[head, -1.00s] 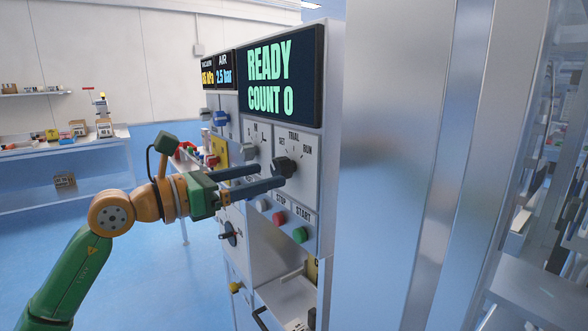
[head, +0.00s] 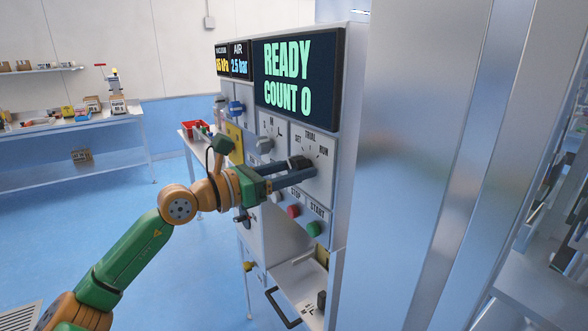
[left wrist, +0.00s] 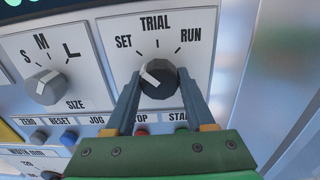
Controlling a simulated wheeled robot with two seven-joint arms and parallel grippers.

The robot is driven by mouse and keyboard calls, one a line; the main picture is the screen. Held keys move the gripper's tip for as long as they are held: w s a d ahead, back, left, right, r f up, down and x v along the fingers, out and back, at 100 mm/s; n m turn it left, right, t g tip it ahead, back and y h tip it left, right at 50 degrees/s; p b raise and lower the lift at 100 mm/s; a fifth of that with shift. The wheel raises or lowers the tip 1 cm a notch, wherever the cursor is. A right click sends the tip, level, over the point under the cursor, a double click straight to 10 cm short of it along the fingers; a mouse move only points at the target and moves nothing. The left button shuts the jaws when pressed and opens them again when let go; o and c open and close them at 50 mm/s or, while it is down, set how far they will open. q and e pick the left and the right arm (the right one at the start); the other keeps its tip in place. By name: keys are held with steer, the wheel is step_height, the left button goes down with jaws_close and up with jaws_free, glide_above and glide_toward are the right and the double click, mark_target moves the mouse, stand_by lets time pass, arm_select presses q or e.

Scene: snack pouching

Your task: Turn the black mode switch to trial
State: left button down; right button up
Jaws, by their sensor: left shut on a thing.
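The black mode switch (head: 299,161) is a round knob on the machine's upright front panel, under the labels SET, TRIAL and RUN. In the left wrist view the knob (left wrist: 160,78) has a white pointer mark toward the upper left, on the SET side. TRIAL stands straight above it and RUN at the upper right. My left gripper (head: 303,172) reaches in from the left and is shut on the knob, one finger on each side; its fingers (left wrist: 158,88) show this in the left wrist view. The fingers partly hide the knob in the head view. My right gripper is not in view.
The grey size knob (left wrist: 47,86) is left of the switch. Red (head: 293,211) and green (head: 313,229) buttons sit below it. The display (head: 298,80) above reads READY, COUNT 0. A side table (head: 75,122) stands at the far left, with open blue floor before it.

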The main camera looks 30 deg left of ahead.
arm_select(q)
steer(key=shift+m+b, duration=0.65)
steer(key=shift+m, duration=0.05)
steer(key=shift+m+b, duration=0.7)
steer(key=shift+m, duration=0.5)
steer(key=shift+a+r+m+b, duration=0.15)
steer(key=shift+m+b, duration=0.6)
steer(key=shift+m, duration=1.75)
steer(key=shift+c, duration=1.3)
jaws_free()
